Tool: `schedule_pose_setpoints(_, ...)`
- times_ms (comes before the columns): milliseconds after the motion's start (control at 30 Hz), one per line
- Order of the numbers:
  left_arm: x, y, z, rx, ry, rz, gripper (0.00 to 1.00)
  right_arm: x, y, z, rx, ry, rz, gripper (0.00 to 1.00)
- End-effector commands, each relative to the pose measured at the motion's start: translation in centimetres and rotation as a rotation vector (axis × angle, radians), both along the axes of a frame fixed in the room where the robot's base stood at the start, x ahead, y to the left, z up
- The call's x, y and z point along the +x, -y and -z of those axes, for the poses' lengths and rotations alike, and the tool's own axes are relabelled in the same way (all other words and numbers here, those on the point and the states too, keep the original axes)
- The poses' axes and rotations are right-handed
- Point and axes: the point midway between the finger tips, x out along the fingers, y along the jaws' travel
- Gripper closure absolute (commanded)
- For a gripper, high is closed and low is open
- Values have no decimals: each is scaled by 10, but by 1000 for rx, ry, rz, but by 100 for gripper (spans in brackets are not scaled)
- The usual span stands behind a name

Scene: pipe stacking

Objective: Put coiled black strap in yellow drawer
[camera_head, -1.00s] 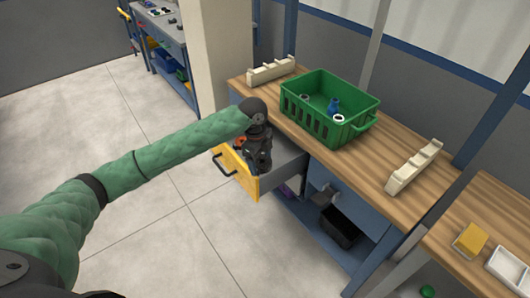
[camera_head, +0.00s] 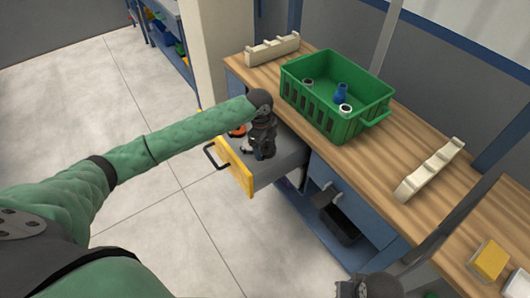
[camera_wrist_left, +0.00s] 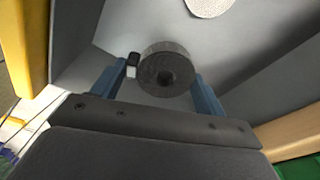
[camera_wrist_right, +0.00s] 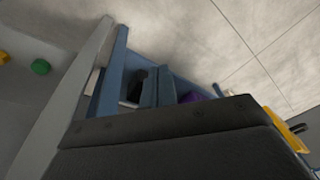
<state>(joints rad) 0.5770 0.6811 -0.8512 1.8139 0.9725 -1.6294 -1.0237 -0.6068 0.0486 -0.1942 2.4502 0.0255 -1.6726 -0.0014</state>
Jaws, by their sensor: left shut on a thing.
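The coiled black strap (camera_wrist_left: 164,70) is a dark round roll between the blue fingers of my left gripper (camera_wrist_left: 160,85). The gripper is shut on it. In the head view my left gripper (camera_head: 258,148) points down into the open yellow drawer (camera_head: 235,167) and hides the strap. The drawer has a yellow front, a black handle and grey insides. In the left wrist view, grey drawer walls surround the strap; I cannot tell whether it touches the floor. My right gripper (camera_wrist_right: 158,82) has its blue fingers together and empty, low beside the bench.
A green crate (camera_head: 318,117) with blue and grey pieces stands on the wooden bench (camera_head: 385,165). Cream racks (camera_head: 272,50) (camera_head: 430,170) stand on either side. An orange item (camera_head: 237,131) shows in the drawer. A black bin (camera_head: 340,226) sits on the shelf below. The floor left is clear.

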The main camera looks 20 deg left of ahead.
Motion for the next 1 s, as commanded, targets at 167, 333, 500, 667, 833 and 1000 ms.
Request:
schedule_pose_setpoints(167,0,0,26,0,-1,0,51,-2,5,-7,-12,-15,6,100)
schedule_pose_setpoints(333,0,0,39,1,-2,-1,51,-3,7,-7,-17,-22,8,100)
schedule_pose_setpoints(500,0,0,60,1,-2,0,51,1,6,6,-19,-26,10,100)
schedule_pose_setpoints(667,1,0,67,-1,1,0,51,4,5,19,-20,-30,10,100)
schedule_pose_setpoints(833,0,0,67,0,1,0,51,7,5,15,-20,-21,10,100)
schedule_pose_setpoints(1000,0,0,70,0,0,0,23,7,5,14,-20,-18,10,100)
